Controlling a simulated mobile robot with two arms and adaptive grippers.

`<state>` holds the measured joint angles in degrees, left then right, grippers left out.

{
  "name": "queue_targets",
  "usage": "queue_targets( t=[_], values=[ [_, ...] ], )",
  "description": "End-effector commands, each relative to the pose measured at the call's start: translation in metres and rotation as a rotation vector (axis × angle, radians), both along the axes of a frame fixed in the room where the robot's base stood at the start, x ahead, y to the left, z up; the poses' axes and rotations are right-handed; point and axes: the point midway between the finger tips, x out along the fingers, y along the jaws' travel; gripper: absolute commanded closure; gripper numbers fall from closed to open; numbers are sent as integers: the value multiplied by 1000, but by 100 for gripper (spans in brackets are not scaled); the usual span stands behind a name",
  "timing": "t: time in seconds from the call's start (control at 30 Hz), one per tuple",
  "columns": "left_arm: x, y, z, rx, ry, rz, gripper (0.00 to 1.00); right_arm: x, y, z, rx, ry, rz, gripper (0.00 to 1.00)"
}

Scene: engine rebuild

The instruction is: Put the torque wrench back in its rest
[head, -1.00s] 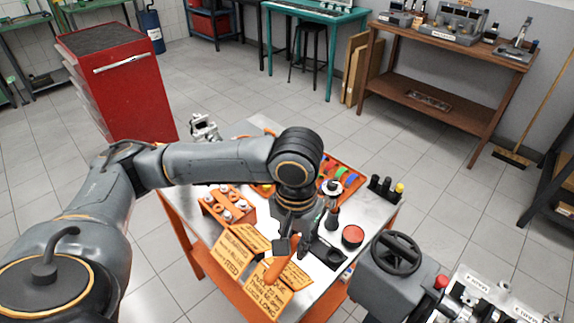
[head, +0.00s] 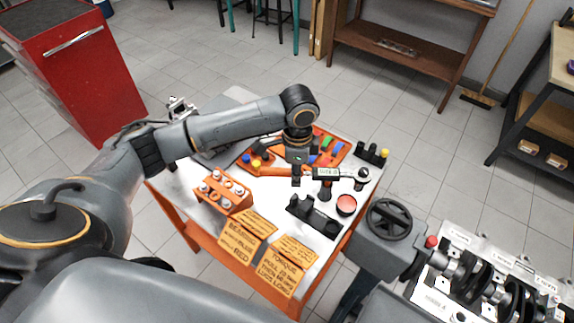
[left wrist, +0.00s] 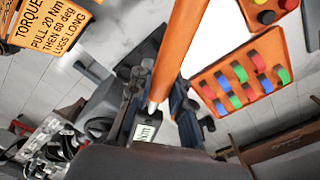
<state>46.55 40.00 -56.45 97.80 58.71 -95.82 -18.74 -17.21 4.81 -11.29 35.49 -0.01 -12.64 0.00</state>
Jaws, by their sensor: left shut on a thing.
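The torque wrench has an orange handle (head: 274,170) and a dark head with a white display (head: 327,173). My left gripper (head: 297,172) is shut on it and holds it roughly level above the table, handle toward the left and display toward the right. In the left wrist view the orange handle (left wrist: 183,45) runs up from between the fingers (left wrist: 157,100). The black rest (head: 314,217) with its upright supports stands empty on the table, nearer the camera than the wrench. My right gripper is not in view.
An orange rack with white-topped parts (head: 222,191), yellow lettered signs (head: 272,268) and a red round pad (head: 346,205) surround the rest. An orange tray of coloured pieces (head: 335,150) lies behind. A grey handwheel machine (head: 388,225) stands right of the table.

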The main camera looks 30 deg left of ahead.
Motion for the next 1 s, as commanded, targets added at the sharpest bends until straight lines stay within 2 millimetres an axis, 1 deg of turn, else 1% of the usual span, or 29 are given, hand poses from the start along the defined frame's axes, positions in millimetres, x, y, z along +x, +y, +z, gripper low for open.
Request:
queue_targets(
  t=[0.03,0.2,0.4,0.5,0.63,0.77,1.0],
  values=[
    [4,4,0,0,3,-60,100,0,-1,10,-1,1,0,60],
    [13,18,-17,-2,3,-293,100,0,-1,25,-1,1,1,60],
    [18,31,-33,-2,1,-490,100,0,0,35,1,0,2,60],
    [18,34,-38,-1,0,-543,100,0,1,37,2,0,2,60],
    [19,36,-42,-2,-2,-573,100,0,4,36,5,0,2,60],
    [19,36,-48,-2,-2,-576,100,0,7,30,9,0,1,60],
    [19,36,-67,-1,-1,-575,100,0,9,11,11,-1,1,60]
  ],
)
